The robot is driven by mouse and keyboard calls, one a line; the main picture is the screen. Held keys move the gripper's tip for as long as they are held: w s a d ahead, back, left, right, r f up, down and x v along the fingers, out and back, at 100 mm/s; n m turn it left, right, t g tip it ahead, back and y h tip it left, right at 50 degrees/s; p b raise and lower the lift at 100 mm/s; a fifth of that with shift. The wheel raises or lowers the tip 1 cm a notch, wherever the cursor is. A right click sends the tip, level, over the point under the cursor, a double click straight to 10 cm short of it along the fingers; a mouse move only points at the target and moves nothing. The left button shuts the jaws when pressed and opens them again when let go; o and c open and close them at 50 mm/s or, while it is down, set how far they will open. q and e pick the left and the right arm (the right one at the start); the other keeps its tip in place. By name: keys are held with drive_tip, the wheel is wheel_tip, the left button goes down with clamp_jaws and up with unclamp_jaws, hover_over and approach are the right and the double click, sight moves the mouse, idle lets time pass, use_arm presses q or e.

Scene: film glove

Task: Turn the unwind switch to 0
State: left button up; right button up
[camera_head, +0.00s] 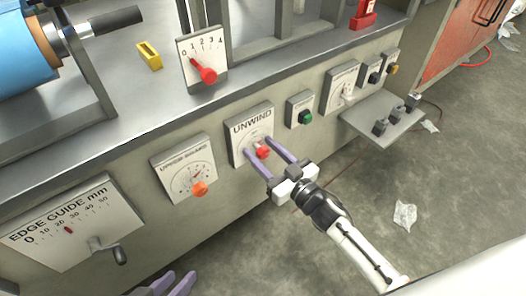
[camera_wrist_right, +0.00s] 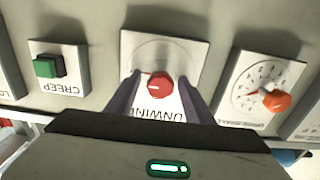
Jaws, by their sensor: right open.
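The unwind switch is a red round knob (camera_head: 263,152) on a white plate labelled UNWIND (camera_head: 250,124), on the front of the machine. In the right wrist view the knob (camera_wrist_right: 159,86) shows a pale mark on its face, and the plate (camera_wrist_right: 185,50) appears upside down. The dial marks around the knob are too small to read. My right gripper (camera_head: 260,139) is open, with one purple finger on each side of the knob. In the wrist view gaps show between the fingers (camera_wrist_right: 160,78) and the knob. My left gripper (camera_head: 172,284) is partly cut off at the bottom edge.
An orange knob (camera_head: 199,188) on a brake dial sits left of the unwind plate. A green button (camera_head: 306,116), labelled CREEP in the wrist view, sits right. A small shelf (camera_head: 372,131) juts out farther right. An edge guide panel (camera_head: 70,226) with a crank is lower left.

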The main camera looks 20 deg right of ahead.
drive_tip(key=c, duration=1.1)
drive_tip(key=shift+o, duration=0.3)
